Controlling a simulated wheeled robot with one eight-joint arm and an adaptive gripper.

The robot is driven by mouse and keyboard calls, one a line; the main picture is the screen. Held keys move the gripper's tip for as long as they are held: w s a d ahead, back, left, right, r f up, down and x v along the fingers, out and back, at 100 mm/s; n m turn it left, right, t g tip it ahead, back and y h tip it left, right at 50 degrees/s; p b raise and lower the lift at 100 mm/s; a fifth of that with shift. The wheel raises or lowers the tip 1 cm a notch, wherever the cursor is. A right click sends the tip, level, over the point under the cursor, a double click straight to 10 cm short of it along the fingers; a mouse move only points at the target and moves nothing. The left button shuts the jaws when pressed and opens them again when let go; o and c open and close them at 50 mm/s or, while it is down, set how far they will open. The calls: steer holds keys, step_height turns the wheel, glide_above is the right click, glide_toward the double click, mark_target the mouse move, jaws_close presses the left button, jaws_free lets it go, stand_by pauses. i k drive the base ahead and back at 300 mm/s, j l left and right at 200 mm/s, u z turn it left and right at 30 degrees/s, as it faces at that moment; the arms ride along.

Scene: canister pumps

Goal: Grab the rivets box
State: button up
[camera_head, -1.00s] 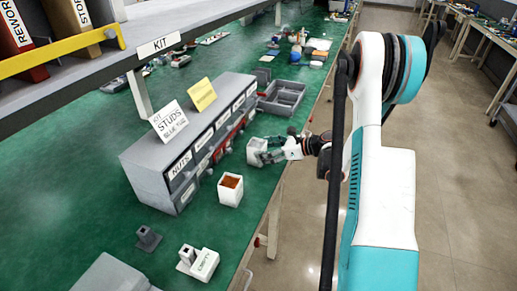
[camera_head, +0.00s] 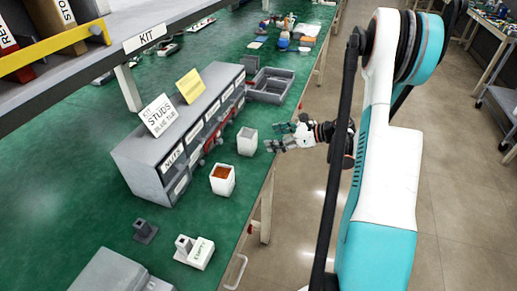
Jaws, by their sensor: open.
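No label reading "rivets" is legible in the head view. A small whitish open box (camera_head: 247,142) stands upright on the green bench, close to the front edge. A white box with orange-brown contents (camera_head: 222,180) stands nearer, to its lower left. My gripper (camera_head: 276,137) is open and empty at the bench edge. It is just right of the whitish box, with its fingers pointing at it and a gap between.
Grey trays (camera_head: 270,88) lie beyond the cabinet. A shelf (camera_head: 135,40) overhangs the left. The floor right of the bench is clear near my arm.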

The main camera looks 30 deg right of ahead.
mark_target(222, 177)
steer(key=k+l, duration=0.15)
steer(key=k, duration=0.3)
steer(key=k+l, duration=0.1)
steer(key=k, duration=0.4)
steer(key=u, duration=0.05)
